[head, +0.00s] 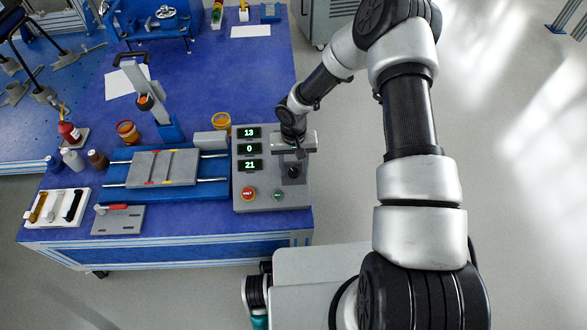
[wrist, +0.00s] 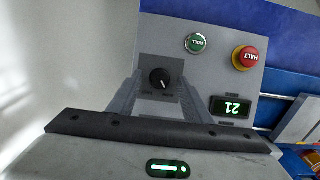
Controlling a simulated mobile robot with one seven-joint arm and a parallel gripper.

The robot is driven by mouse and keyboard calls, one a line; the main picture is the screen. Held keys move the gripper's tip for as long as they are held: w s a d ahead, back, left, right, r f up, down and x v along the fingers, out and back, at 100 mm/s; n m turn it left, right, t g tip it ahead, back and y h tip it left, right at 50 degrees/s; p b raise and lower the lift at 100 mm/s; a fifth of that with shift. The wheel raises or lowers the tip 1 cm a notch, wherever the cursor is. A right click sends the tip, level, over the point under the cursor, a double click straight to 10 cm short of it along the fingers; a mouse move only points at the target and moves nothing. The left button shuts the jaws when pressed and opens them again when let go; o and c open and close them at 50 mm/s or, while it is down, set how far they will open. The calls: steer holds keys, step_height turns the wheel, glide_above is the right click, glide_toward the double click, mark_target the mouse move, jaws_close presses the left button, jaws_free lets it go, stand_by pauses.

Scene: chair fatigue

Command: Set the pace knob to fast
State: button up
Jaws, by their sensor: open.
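The pace knob (head: 293,172) is a small round black knob on a dark plate, at the right side of the grey control panel (head: 222,200). In the wrist view the knob (wrist: 160,79) has a white pointer line that points down and slightly right in the picture. No pace labels are legible. My gripper (head: 298,155) is above the panel just behind the knob. In the wrist view its two fingers (wrist: 158,88) are apart, one on each side of the knob. I cannot tell whether they touch it.
The panel has a red HALT button (head: 248,194), a green ROLL button (head: 278,195) and displays (head: 249,149) reading 13, 0 and 21. A sliding grey plate (head: 163,168) on rails stands left of the panel. Clear floor lies to the right of the table.

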steer(key=shift+f, duration=0.2)
steer(key=c, duration=1.1)
steer(key=shift+o, duration=0.2)
